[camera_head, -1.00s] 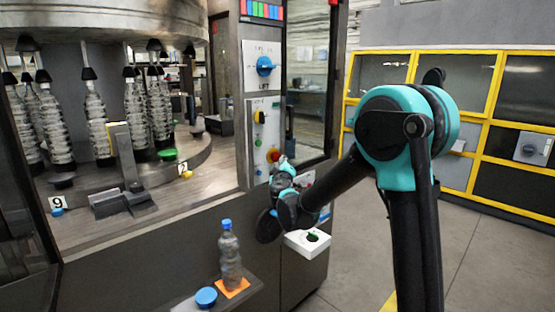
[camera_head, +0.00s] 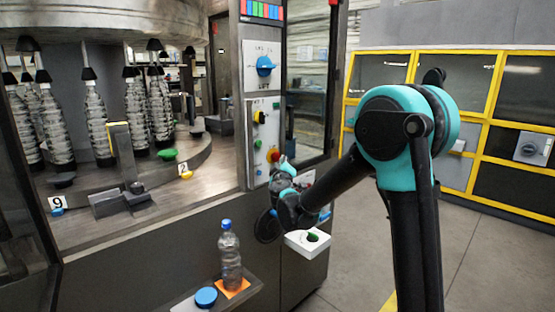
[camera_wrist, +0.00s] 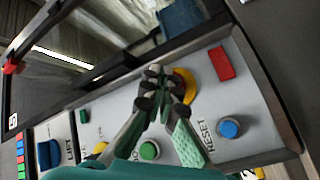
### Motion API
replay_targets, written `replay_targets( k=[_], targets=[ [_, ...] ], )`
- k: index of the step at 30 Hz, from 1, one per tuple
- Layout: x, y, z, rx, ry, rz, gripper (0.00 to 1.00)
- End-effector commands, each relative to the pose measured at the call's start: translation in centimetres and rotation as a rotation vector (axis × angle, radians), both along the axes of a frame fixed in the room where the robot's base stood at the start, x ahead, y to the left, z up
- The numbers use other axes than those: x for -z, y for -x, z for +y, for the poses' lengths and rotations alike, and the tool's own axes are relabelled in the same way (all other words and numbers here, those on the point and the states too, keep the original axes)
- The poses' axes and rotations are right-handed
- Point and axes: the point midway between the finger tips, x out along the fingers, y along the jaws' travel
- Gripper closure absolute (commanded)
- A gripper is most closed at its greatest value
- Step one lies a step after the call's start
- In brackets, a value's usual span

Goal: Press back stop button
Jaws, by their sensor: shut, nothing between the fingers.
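The control panel (camera_head: 261,130) stands on the machine's right post. A small red round button (camera_head: 273,155) shows low on it, beside my gripper (camera_head: 284,161). In the wrist view, my gripper (camera_wrist: 156,72) is shut and empty, its fingertips together in front of a yellow round disc (camera_wrist: 188,84). The middle of the disc is hidden behind the fingers, and I cannot tell whether they touch it. Around it are a red rectangle (camera_wrist: 221,64), a blue button (camera_wrist: 229,128) beside the RESET label and a green button (camera_wrist: 149,150).
A blue LIFT knob (camera_head: 265,66) sits above. A bottle (camera_head: 230,255) and blue cap (camera_head: 206,297) stand on a low shelf. Open floor lies at right.

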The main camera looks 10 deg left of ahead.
Motion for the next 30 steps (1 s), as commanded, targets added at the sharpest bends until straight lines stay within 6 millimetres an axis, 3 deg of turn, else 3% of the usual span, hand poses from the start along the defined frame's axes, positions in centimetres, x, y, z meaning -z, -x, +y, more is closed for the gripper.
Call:
replay_targets(
  k=[30],
  targets=[
    [-0.03,-0.64,0.84,0.0,0.0,0.0,1.0]
  ],
)
